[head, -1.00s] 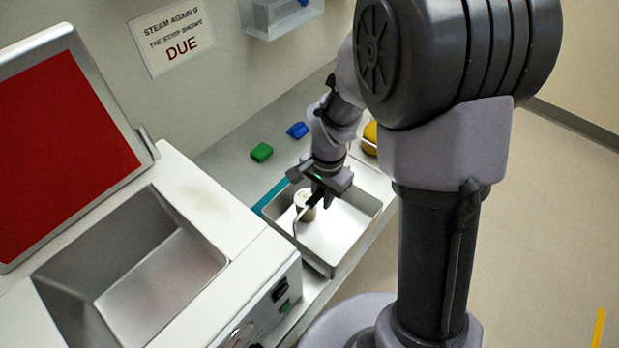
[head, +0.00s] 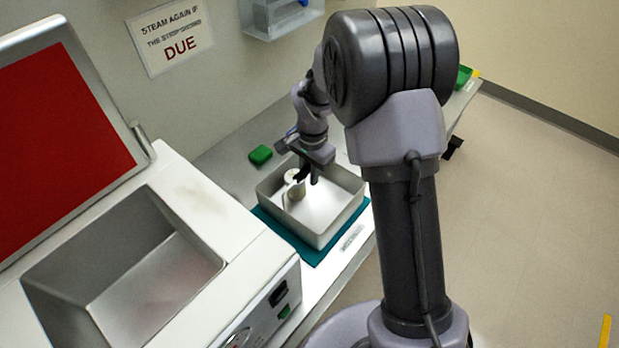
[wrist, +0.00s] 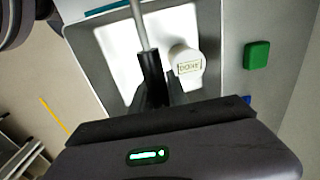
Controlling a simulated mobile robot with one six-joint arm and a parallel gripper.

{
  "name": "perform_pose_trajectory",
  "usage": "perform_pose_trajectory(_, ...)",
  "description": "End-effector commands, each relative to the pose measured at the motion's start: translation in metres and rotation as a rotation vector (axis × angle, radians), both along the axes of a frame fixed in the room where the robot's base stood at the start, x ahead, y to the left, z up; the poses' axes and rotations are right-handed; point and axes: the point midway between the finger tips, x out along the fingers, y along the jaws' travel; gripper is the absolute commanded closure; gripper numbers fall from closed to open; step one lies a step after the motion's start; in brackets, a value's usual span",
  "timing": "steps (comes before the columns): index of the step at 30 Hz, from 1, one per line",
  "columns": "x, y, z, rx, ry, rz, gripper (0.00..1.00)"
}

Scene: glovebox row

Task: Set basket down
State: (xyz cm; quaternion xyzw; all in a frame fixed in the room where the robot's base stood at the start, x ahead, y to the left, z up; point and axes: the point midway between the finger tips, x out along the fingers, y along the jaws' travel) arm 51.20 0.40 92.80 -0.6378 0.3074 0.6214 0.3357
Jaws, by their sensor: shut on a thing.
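The basket (head: 318,238) is a pale rectangular open tray with a thin bar handle, which shows in the wrist view (wrist: 139,25). It is over the teal mat (head: 288,236) on the bench, with mat showing along its front and left sides. I cannot tell whether its base touches the mat. A white cup (head: 291,192) with a printed label stands inside the basket, and it also shows in the wrist view (wrist: 187,62). My gripper (head: 308,180) is above the basket beside the cup, shut on the basket's handle (wrist: 150,62).
A green block (head: 260,155) lies on the bench behind the basket. A white steam unit (head: 215,215) with an open red-lined lid stands close on the left. The bench's front edge (head: 352,262) is near the basket, with floor beyond.

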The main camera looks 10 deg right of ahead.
Motion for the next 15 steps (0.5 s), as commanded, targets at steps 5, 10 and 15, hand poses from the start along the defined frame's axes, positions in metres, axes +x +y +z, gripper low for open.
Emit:
perform_pose_trajectory(5, -0.0001, 0.0000, -0.0104, 0.000, 0.000, 0.000, 1.00)
perform_pose_trajectory(10, -0.0002, 0.0000, -0.0099, 0.000, 0.000, 0.000, 1.00)
perform_pose_trajectory(15, -0.0006, -0.0001, -0.0112, 0.000, 0.001, 0.000, 0.59)
